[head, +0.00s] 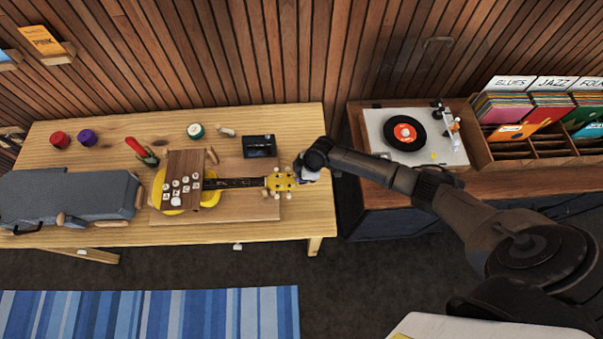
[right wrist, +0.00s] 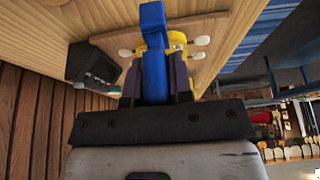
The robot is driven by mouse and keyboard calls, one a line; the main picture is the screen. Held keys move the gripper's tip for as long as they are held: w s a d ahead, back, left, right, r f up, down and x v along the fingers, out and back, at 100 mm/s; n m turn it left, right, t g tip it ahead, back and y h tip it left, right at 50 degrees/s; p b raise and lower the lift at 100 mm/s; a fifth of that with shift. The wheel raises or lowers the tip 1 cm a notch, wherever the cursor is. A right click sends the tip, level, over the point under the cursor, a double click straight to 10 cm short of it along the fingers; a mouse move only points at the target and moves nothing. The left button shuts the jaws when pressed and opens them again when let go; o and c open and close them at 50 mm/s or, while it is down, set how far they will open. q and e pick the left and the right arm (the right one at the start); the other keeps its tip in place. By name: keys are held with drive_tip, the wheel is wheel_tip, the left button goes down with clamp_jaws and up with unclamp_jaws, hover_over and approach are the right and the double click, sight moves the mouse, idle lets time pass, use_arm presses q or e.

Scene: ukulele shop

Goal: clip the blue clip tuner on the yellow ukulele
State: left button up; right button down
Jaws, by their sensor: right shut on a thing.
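The yellow ukulele (head: 281,181) lies on a wooden board on the table, its headstock pointing right; a brown block covers part of its body. The right wrist view shows its yellow headstock (right wrist: 177,40) with white tuning pegs. My right gripper (head: 301,174) is at the headstock's right end. In the right wrist view, my right gripper (right wrist: 155,84) is shut on the blue clip tuner (right wrist: 153,55), which stands between its fingers and overlaps the headstock. I cannot tell whether the tuner touches it. My left gripper is not in view.
The brown block (head: 183,172) carries several white lettered pieces. A dark box (head: 259,146) stands behind the neck. A grey case (head: 70,198) lies at the table's left. A record player (head: 415,138) stands on the cabinet to the right.

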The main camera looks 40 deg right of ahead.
idle(0.3)
drive_tip(key=shift+w+a, duration=0.35)
drive_tip(key=shift+a, duration=0.15)
idle(0.4)
idle(0.6)
drive_tip(key=shift+w+a, duration=0.3)
drive_tip(key=shift+a, duration=0.15)
idle(0.5)
drive_tip(key=c, duration=0.9)
unclamp_jaws()
drive_tip(key=shift+c, duration=0.2)
drive_tip(key=v, duration=1.2)
drive_tip(key=shift+d+r+b, duration=0.15)
drive_tip(key=shift+r+b, duration=0.05)
drive_tip(key=shift+b, duration=0.1)
drive_tip(key=shift+s+d+r, duration=0.15)
drive_tip(key=shift+r, duration=0.5)
